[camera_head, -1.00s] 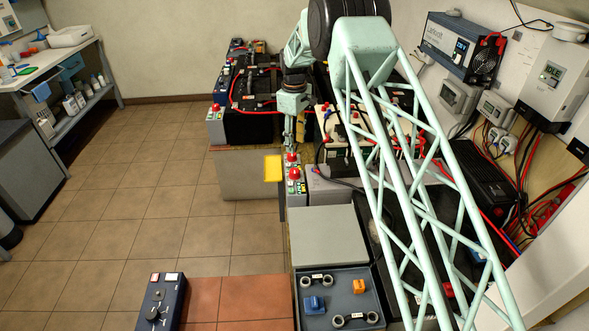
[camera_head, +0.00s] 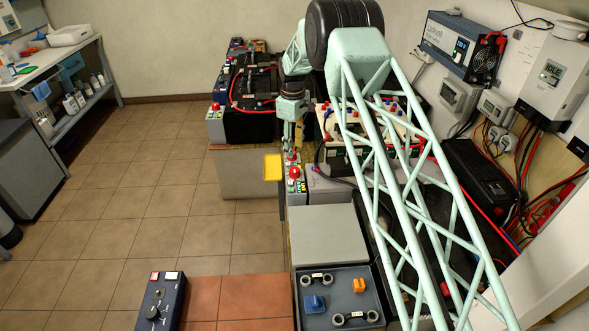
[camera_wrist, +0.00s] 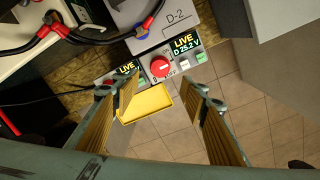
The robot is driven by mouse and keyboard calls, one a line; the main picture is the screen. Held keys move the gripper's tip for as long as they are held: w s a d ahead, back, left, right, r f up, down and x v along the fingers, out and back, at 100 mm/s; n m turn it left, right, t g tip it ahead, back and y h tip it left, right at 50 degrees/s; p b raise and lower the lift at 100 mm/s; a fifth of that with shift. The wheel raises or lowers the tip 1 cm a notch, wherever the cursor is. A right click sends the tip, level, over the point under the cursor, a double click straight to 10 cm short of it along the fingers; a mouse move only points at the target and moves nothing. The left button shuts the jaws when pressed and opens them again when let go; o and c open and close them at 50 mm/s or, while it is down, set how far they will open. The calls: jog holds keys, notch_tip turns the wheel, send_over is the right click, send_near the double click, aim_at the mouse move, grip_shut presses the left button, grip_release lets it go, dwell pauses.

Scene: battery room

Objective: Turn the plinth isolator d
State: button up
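A red rotary knob (camera_wrist: 160,66) sits on a small grey isolator plinth below a grey box marked D-2 (camera_wrist: 160,28). A display (camera_wrist: 187,46) beside the knob reads "LIVE" and "D 25.2 V". A second display (camera_wrist: 127,70) on the left also reads "LIVE", its lower part partly hidden by a finger. My gripper (camera_wrist: 158,88) is open and empty, its fingers on either side of the knob's line and apart from it. In the head view my gripper (camera_head: 299,135) hangs above the plinth row, where a red knob (camera_head: 293,173) shows.
A yellow tray (camera_wrist: 146,104) juts out beside the plinth; it also shows in the head view (camera_head: 273,167). Red and black cables (camera_wrist: 105,35) lie at the wrist view's upper left. A grey box (camera_head: 328,232) stands nearer. The tiled floor at left is clear.

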aim_at(295, 170)
notch_tip(295, 170, down, 12)
jog(key=shift+w+d+r+b, duration=0.1)
jog(key=shift+w+b, duration=0.05)
jog(key=shift+b, duration=0.85)
jog(key=c, duration=0.9)
